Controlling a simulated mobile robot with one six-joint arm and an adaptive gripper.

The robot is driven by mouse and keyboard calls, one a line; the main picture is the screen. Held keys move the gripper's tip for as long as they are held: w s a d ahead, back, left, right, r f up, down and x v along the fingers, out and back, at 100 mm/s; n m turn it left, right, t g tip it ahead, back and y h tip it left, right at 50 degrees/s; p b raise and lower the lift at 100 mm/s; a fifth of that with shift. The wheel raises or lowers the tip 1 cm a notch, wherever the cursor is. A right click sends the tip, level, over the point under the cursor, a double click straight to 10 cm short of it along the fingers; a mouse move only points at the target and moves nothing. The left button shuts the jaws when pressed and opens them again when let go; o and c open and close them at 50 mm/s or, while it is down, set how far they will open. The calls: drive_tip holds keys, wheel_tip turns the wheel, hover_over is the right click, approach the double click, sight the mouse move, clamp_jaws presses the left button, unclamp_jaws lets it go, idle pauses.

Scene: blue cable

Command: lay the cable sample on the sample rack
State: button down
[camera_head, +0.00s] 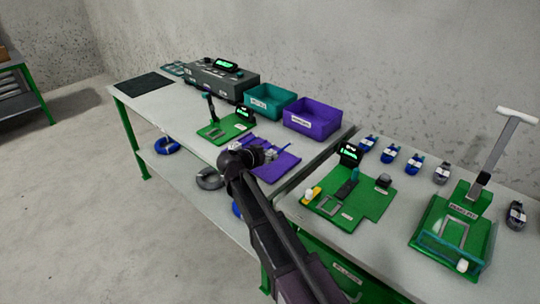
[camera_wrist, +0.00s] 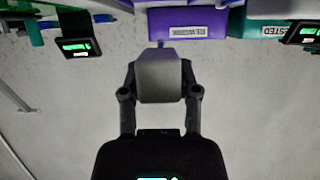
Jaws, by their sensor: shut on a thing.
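My gripper (camera_head: 262,153) is over the purple mat (camera_head: 287,163) near the front edge of the left bench. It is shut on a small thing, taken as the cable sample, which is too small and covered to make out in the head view. In the wrist view my gripper (camera_wrist: 162,70) shows its fingers drawn together around a grey block shape, with a small dark tip beyond it. I cannot tell whether the held thing touches the mat. No sample rack can be named with certainty.
A teal bin (camera_head: 268,102) and a purple bin (camera_head: 313,117) stand behind the mat. A green fixture (camera_head: 215,132) is left of it. Right of my arm are a green station (camera_head: 345,205), a green lever press (camera_head: 455,235) and several small cable coils (camera_head: 391,153).

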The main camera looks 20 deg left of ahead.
sight(270, 172)
drive_tip(key=shift+f+b, duration=0.9)
drive_tip(key=shift+f, duration=0.3)
drive_tip(key=shift+f+b, duration=1.5)
idle(2.2)
drive_tip(key=shift+c, duration=1.3)
unclamp_jaws()
drive_tip(key=shift+r, duration=0.1)
drive_tip(key=shift+r+p, duration=3.95)
drive_tip(key=shift+p, duration=0.1)
